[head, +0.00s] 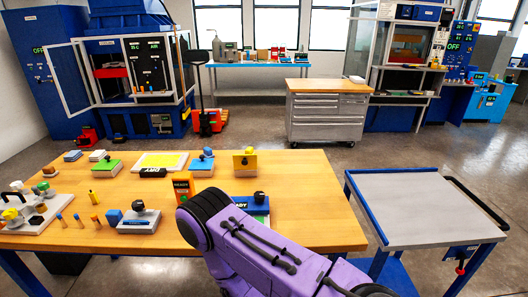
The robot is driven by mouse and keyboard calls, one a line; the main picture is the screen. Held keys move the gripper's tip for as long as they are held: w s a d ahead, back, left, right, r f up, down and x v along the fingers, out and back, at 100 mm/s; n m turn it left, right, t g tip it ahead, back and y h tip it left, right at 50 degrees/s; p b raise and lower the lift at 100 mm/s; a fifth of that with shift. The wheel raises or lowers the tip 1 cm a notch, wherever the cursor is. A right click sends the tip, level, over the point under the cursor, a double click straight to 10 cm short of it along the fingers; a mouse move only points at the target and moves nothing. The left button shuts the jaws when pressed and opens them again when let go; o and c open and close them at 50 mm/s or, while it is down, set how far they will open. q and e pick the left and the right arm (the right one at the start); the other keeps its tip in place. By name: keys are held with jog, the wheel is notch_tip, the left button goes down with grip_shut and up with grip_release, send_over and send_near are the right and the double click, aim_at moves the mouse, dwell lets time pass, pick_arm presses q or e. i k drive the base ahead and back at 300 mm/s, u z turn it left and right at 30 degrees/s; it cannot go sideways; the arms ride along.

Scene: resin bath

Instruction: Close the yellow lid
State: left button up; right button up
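A yellow lid-like panel (240,161) stands roughly upright at the back right of the wooden table, with a dark knob at its upper edge. It appears open, though its hinge and base are too small to make out. A purple arm of mine reaches in from the bottom, in front of it and apart from it. No fingertips of either gripper can be seen.
My arm partly covers a blue box (248,203). A grey cart (420,205) stands right.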

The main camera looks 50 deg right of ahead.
aim_at(240, 162)
jog(key=z, duration=0.8)
jog(key=i, duration=0.7)
jog(key=z, duration=0.85)
